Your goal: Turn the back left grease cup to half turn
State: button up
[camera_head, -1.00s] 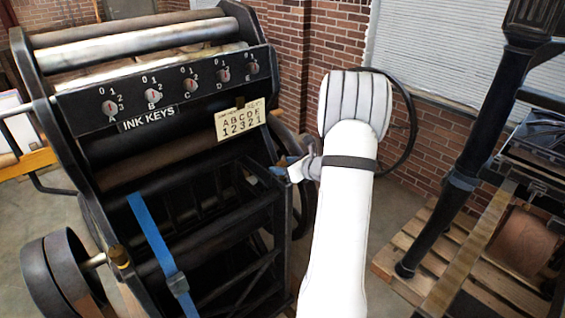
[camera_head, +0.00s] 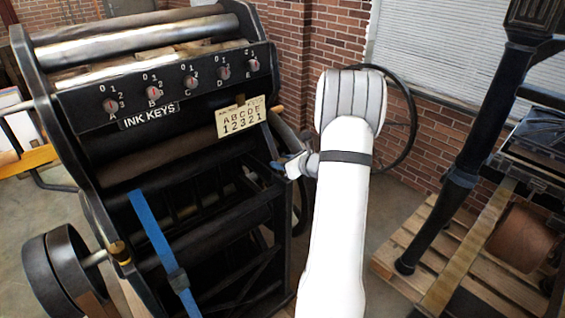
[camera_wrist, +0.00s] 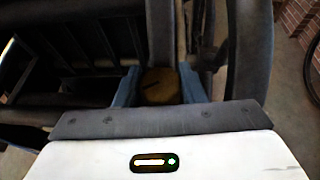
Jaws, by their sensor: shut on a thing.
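A round brass grease cup (camera_wrist: 160,88) sits between the blue fingers of my gripper (camera_wrist: 158,86) in the wrist view. The fingers press on its two sides. A short dark line shows on its face, running nearly sideways. In the head view my gripper (camera_head: 283,167) is at the right side frame of the black press (camera_head: 274,215), and the held cup is hidden there. Another brass cup (camera_head: 120,252) shows at the press's front lower left, apart from my gripper.
The press has a row of ink key knobs (camera_head: 190,83) and a number plate (camera_head: 240,117). A spoked wheel (camera_head: 407,120) stands behind my arm. A dark column (camera_head: 465,160) and a wooden pallet (camera_head: 400,245) are at right. Floor shows between the arm and the pallet.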

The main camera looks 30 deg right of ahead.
jog(key=b, duration=0.3)
jog(key=shift+f+m+h, duration=0.25)
jog(key=shift+m+h, duration=0.05)
jog(key=shift+h, duration=0.1)
jog(key=shift+b, duration=0.5)
jog(key=shift+r+m+t+h+b, duration=0.3)
jog(key=shift+m+h+b, duration=0.2)
jog(key=shift+b, duration=0.2)
jog(key=o, duration=1)
jog(key=b+v, duration=0.1)
jog(key=v, duration=0.6)
jog(key=shift+s+r, duration=0.2)
jog(key=shift+s, duration=0.15)
